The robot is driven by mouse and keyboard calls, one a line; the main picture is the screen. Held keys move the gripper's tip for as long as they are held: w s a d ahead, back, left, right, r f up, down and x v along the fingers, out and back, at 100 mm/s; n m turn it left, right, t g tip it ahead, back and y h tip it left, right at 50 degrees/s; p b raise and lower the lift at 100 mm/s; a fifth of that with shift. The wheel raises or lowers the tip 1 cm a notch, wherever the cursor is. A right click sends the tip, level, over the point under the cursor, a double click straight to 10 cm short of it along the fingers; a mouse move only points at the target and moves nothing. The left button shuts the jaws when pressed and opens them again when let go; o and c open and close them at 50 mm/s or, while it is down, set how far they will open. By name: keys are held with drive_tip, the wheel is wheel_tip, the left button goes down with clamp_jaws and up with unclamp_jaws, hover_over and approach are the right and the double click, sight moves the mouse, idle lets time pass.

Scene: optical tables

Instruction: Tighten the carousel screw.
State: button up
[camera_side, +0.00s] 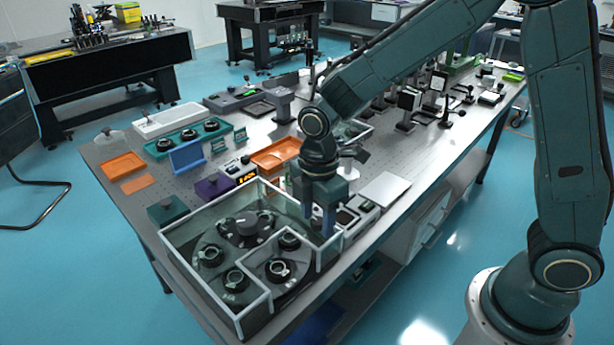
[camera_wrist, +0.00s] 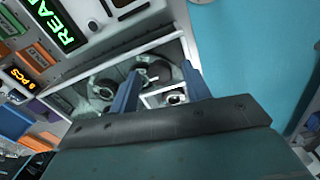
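The carousel (camera_side: 210,240) is a dark round plate inside a low, clear-walled enclosure with pale rims. A dark knob (camera_side: 246,226) rises at its middle, with several black round holders around it. I cannot tell which part is the screw. My gripper (camera_side: 319,222) points down at the enclosure's right rear corner, to the right of the central knob. In the wrist view its two blue fingers (camera_wrist: 161,72) are spread apart with nothing seen held between them. Part of the carousel and its black holders show beyond the fingers; the gripper body hides the lower part of that view.
The enclosure's raised walls (camera_side: 199,303) surround the carousel. Close behind stand a purple box (camera_side: 213,188), a dark green box (camera_side: 167,210) and an orange tray (camera_side: 273,155). A flat silver plate (camera_side: 386,189) lies right of my gripper. Blue floor (camera_side: 450,265) is open beyond the table edge.

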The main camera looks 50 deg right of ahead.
sight(317, 220)
wheel_tip(317, 220, up, 14)
idle(1.0)
drive_tip(key=shift+f, duration=0.1)
drive_tip(key=s+d+r+m+t, duration=0.1)
drive_tip(key=s+d+m+t, duration=0.1)
drive_tip(key=s+d+m, duration=0.3)
drive_tip(key=s+d+r+m+t, duration=0.2)
drive_tip(key=s+d+m, duration=0.3)
drive_tip(key=s+m, duration=0.6)
drive_tip(key=s+t, duration=0.1)
drive_tip(key=s, duration=0.1)
drive_tip(key=shift+s+d+t, duration=0.3)
drive_tip(key=shift+s+d, duration=0.05)
drive_tip(key=shift+d, duration=0.05)
